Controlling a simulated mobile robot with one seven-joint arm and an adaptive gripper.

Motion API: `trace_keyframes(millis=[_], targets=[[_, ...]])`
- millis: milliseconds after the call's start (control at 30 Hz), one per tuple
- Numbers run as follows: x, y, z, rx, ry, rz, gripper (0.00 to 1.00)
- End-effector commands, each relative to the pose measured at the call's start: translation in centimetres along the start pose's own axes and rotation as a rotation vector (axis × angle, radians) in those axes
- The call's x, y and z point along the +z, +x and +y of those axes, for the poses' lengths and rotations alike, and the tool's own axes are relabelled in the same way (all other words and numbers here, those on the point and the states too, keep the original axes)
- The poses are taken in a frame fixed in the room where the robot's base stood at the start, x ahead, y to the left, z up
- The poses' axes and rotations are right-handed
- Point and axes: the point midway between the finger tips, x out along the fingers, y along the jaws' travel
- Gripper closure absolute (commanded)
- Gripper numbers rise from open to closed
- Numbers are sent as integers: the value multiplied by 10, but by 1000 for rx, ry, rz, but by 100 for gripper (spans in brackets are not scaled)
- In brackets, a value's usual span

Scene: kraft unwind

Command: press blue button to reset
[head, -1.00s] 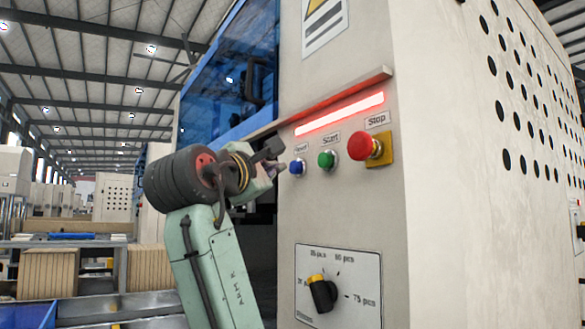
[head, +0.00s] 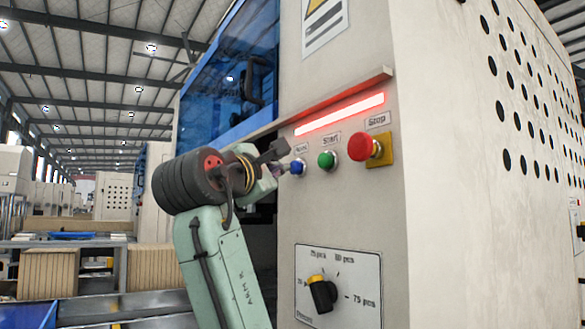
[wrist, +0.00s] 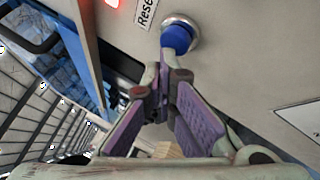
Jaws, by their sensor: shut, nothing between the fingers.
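The blue button (head: 297,167) sits on the beige panel at the left of the button row, under a small label. In the wrist view the blue button (wrist: 177,38) sits in a metal ring beside a label that reads "Rese". My gripper (head: 281,169) is shut and empty, its tips just left of the button in the head view. In the wrist view my gripper (wrist: 164,58) points at the button, and its tips overlap the button's lower edge. I cannot tell whether they touch it.
A green start button (head: 326,160) and a red stop button (head: 363,147) on a yellow plate lie to the right. A red light bar (head: 340,113) glows above, under a ledge (head: 345,99). A black and yellow dial (head: 322,294) sits below. A blue window (head: 222,85) is at the left.

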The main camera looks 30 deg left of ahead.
Motion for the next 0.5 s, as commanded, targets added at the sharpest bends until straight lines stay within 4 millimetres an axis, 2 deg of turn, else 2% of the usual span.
trace_keyframes(millis=[500], targets=[[3,5,-3,0,0,0,100]])
